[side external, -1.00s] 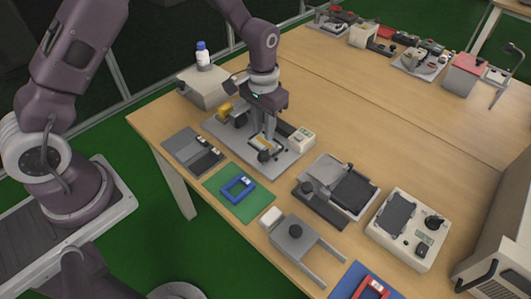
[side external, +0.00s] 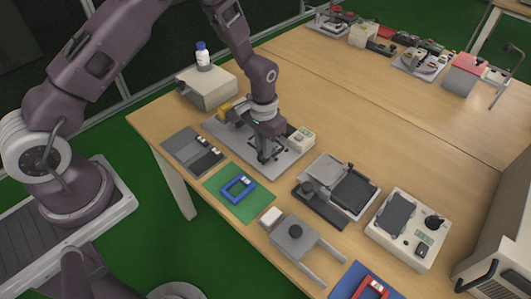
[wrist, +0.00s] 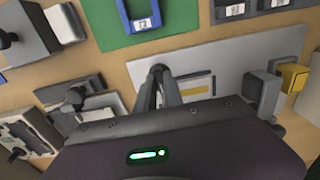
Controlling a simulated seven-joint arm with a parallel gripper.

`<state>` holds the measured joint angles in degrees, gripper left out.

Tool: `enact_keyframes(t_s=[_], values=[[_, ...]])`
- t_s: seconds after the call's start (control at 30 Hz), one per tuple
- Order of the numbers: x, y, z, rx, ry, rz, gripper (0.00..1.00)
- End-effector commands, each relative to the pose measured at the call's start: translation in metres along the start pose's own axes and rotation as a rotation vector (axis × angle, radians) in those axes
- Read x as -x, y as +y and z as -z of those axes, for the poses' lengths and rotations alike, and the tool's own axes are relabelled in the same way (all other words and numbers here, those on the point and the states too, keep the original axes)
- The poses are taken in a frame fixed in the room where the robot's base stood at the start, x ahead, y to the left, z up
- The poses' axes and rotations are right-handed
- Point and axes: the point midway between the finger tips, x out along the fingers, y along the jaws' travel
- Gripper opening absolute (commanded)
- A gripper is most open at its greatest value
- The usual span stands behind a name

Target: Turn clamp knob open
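The clamp fixture is a grey plate (side external: 222,127) near the left side of the table, also in the wrist view (wrist: 270,45). My gripper (side external: 265,156) points down at the front part of this plate, low over it. In the wrist view its two fingers (wrist: 160,78) sit close together, with a dark rounded knob (wrist: 158,68) at their tips. The fingers are at or around the knob; I cannot tell whether they press on it. In the side view the knob is mostly hidden by the fingers.
A yellow part (side external: 225,109) and a pale box (side external: 301,139) flank the gripper on the plate. A green mat with a blue frame (side external: 238,188) lies in front. Grey fixtures (side external: 340,187) stand to the right. The table's middle is clear.

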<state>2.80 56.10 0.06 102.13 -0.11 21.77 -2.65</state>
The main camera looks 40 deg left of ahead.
Motion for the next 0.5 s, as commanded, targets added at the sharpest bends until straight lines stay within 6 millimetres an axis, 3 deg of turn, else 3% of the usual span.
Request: enact_keyframes(t_s=[0.13,0.5], values=[[0.0002,0.0001,0.0001,-0.027,0.0,-0.001,0.0],[0.0,0.0009,0.0004,-0.635,0.001,-0.002,0.0]])
